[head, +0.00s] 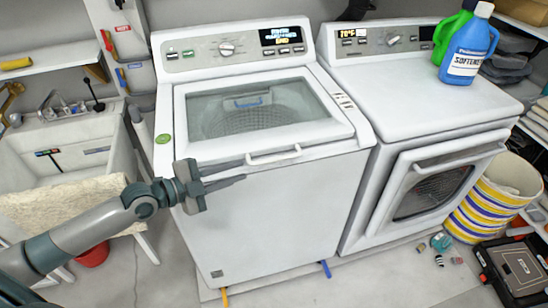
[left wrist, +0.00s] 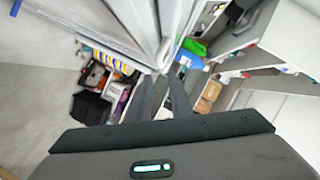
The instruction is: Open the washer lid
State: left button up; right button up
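The washer (head: 265,215) is the white top-loader at the centre of the head view. Its lid (head: 258,108), with a glass window, is shut, and the drum shows through the glass. The lid's handle (head: 273,156) is a white bar at the front edge. My left gripper (head: 243,171) is just left of the handle, in front of the washer, with its two fingers apart and pointing right. The fingertips are close to the handle; I cannot tell if they touch it. The left wrist view shows the two fingers (left wrist: 163,98) with nothing between them. My right gripper is not in view.
A white dryer (head: 425,150) stands to the right, with a blue softener bottle (head: 467,52) and a green bottle on top. A sink (head: 65,135) is at the left. A striped basket (head: 490,200) and a dark crate (head: 512,265) stand at the right. The floor in front is mostly clear.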

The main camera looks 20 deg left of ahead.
aim_at(269, 161)
pick_arm(q)
jog(key=p+x, duration=0.3)
jog(key=x, duration=0.8)
jog(key=shift+w+d, duration=0.2)
jog(key=shift+w, duration=0.05)
jog(key=shift+p+x, duration=0.4)
jog(key=shift+x, duration=0.5)
jog(key=shift+f, duration=0.1)
jog(key=shift+a, duration=0.1)
jog(key=shift+c, duration=0.5)
grip_shut()
